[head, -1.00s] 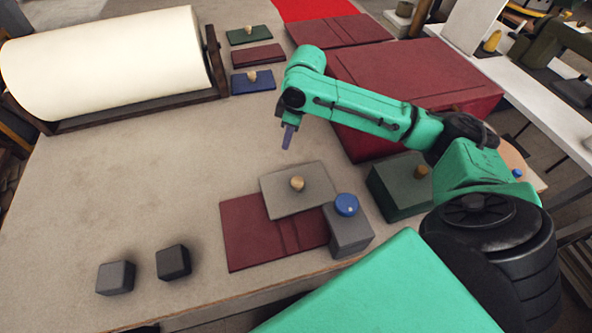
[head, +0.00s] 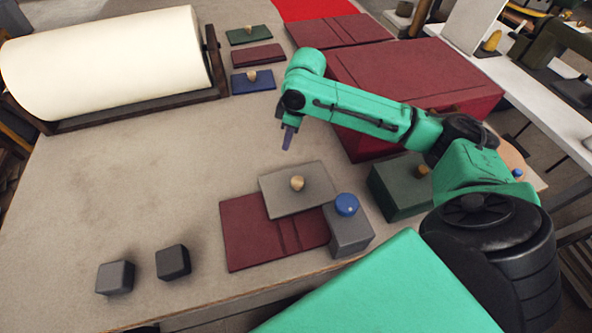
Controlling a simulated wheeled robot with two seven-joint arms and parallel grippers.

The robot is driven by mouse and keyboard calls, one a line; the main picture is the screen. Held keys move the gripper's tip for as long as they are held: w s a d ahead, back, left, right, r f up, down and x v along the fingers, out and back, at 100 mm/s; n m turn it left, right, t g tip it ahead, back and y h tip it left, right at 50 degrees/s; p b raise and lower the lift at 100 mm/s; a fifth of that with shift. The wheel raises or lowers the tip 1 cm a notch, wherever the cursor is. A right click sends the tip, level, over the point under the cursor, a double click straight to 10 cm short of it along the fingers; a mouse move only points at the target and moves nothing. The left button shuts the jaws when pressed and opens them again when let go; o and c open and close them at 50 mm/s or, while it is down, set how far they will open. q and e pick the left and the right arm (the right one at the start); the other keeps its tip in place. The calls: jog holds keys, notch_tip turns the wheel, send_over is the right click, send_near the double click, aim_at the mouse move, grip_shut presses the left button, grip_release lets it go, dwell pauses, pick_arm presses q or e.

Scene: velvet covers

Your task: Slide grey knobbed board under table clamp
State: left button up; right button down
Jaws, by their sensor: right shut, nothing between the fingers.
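The grey board (head: 315,180) with a round tan knob (head: 297,183) lies partly on a dark red cover (head: 250,232) near the table's front. Its lower right corner is close to a grey block with a blue knob on top, the likely table clamp (head: 347,232); I cannot tell whether the board touches it or reaches under it. My right gripper (head: 288,140) is shut and empty, pointing down above the table, behind the board and apart from it. My left gripper is not in view.
A large cream roll (head: 110,65) stands at the back left. Two dark cubes (head: 173,262) sit at the front left. A dark green box (head: 395,190) and a big red box (head: 420,75) stand to the right. The table's middle left is clear.

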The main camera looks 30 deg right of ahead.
aim_at(286, 162)
jog(key=shift+f+b, duration=0.45)
jog(key=shift+f, duration=2.3)
jog(key=shift+r, duration=0.1)
dwell(0.3)
jog(key=shift+r+p, duration=0.2)
jog(key=shift+p, duration=0.3)
jog(key=shift+r+p, duration=0.35)
jog(key=shift+p, duration=0.25)
jog(key=shift+s+r+p, duration=0.1)
jog(key=shift+s+p, duration=0.2)
jog(key=shift+p, duration=0.25)
jog(key=shift+s+a+p, duration=0.1)
jog(key=shift+s+p, duration=0.2)
